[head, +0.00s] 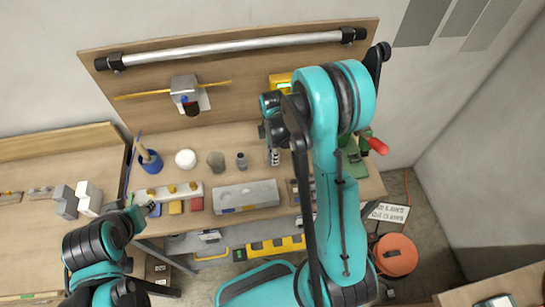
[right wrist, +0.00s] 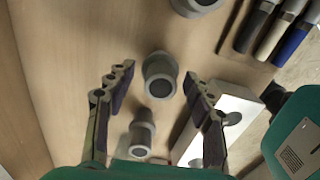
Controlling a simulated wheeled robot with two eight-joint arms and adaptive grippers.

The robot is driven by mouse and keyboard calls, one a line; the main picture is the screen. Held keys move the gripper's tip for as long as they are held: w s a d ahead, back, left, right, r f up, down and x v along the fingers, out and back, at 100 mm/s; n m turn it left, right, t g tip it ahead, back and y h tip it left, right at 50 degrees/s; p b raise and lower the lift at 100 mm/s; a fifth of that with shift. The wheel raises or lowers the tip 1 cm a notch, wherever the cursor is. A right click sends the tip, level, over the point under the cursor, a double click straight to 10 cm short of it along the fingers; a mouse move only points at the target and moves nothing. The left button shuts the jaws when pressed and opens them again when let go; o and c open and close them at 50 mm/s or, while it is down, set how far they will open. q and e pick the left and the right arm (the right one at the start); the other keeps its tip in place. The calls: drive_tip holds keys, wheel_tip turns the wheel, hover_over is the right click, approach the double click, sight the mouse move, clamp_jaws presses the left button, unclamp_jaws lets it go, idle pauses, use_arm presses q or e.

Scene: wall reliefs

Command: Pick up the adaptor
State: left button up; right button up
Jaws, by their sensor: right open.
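A small dark grey stepped cylinder (head: 241,161), which looks like the adaptor, stands upright on the wooden bench left of my right gripper (head: 274,156). In the right wrist view a grey stepped cylinder (right wrist: 160,76) shows between the open fingertips of my right gripper (right wrist: 158,85), apart from both fingers. It is probably the same piece, but I cannot be sure. Another grey cylinder (right wrist: 141,134) shows lower between the fingers. My left gripper (head: 145,210) is by the bench's front left corner, and its jaw opening is unclear.
A grey-green cylinder (head: 216,162), a white round piece (head: 186,159) and a blue pot (head: 150,162) stand in a row to the left. A grey block (head: 246,195) lies in front. A metal bar (head: 230,47) crosses the back panel. A white block (right wrist: 232,108) is near the right finger.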

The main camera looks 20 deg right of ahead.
clamp_jaws()
drive_tip(key=shift+r, duration=0.15)
